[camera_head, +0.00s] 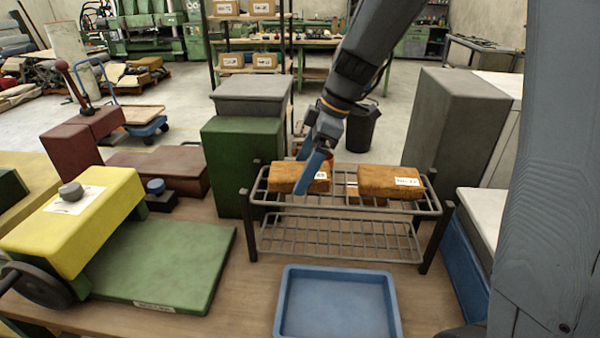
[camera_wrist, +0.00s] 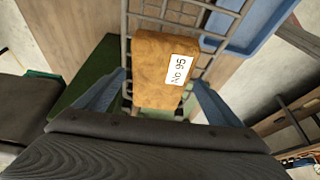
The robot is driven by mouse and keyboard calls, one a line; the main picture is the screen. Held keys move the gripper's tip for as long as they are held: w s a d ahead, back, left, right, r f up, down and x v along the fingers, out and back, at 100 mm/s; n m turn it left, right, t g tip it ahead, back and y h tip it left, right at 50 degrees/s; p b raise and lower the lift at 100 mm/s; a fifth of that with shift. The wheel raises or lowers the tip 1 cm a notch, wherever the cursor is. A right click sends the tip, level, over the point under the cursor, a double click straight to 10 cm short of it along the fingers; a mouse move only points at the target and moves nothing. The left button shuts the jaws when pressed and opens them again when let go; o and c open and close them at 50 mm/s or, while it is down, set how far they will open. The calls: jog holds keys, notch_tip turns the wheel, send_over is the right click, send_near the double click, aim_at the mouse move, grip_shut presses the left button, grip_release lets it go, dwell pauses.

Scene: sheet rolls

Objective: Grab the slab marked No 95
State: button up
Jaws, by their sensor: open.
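The slab marked No 95 (camera_wrist: 158,70) is an orange-brown block with a white label. It lies on the wire rack (camera_wrist: 185,12). In the wrist view it sits between the two blue fingers of my gripper (camera_wrist: 157,92), with a gap on each side. In the head view my gripper (camera_head: 310,174) points down at the left slab (camera_head: 284,174) on the top shelf of the rack (camera_head: 340,205). One finger hides part of that slab and its label. I cannot tell how deep the fingers reach.
A second brown slab (camera_head: 378,182) lies to the right on the same shelf; its label is too small to read. A blue tray (camera_head: 337,335) stands in front of the rack. A green block (camera_head: 228,175) is left of the rack, a grey block (camera_head: 452,125) behind right.

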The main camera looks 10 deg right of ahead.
jog(key=shift+a+f, duration=0.1)
jog(key=shift+f, duration=0.2)
jog(key=c, duration=1.5)
